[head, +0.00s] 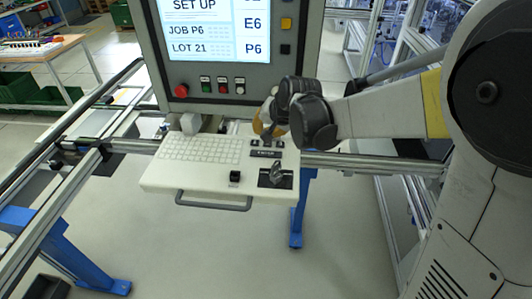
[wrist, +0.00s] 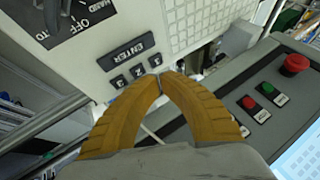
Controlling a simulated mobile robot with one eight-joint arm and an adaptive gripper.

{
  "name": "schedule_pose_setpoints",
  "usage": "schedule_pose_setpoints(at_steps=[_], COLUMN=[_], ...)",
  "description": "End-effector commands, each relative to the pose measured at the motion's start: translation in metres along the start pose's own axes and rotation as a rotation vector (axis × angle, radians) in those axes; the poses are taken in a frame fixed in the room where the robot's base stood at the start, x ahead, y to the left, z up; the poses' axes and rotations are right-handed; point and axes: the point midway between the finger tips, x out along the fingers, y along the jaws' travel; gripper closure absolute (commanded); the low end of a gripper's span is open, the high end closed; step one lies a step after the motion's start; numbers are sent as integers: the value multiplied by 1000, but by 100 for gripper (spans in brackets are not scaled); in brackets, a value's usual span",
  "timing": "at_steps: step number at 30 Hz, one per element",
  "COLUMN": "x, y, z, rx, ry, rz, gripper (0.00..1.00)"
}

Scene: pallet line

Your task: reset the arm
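My gripper (head: 265,127) is over the back right part of a white control desk (head: 175,178), in front of the screen cabinet. In the wrist view its two yellow fingers (wrist: 159,79) come together at the tips with nothing seen between them. The tips are close to a dark ENTER key plate (wrist: 128,52) and a row of small dark keys (wrist: 130,76). I cannot tell whether they touch the desk. A rotary switch (head: 276,175) on a dark plate is at the desk's right front; the plate's OFF lettering shows in the wrist view (wrist: 75,22).
A white keyboard (head: 200,148) and a small black button (head: 235,176) are on the desk. A screen (head: 210,30) reads SET UP, JOB P6, LOT 21. Below it are a red button (head: 182,91) and smaller coloured buttons. Metal rails (head: 60,150) run at left. Floor in front is clear.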

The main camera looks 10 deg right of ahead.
Motion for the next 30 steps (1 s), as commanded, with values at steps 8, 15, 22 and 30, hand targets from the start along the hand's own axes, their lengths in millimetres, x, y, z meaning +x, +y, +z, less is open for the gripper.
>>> schedule_pose_setpoints(at_steps=[8, 15, 22, 30], x=[0, -30, -118, -179], y=[0, 6, 37, 84], z=[0, 9, 55, 117], rx=[0, -45, -218, -403], ry=[0, 7, 30, 44], rz=[0, 15, 76, 144], gripper=[100, 100, 100, 100])
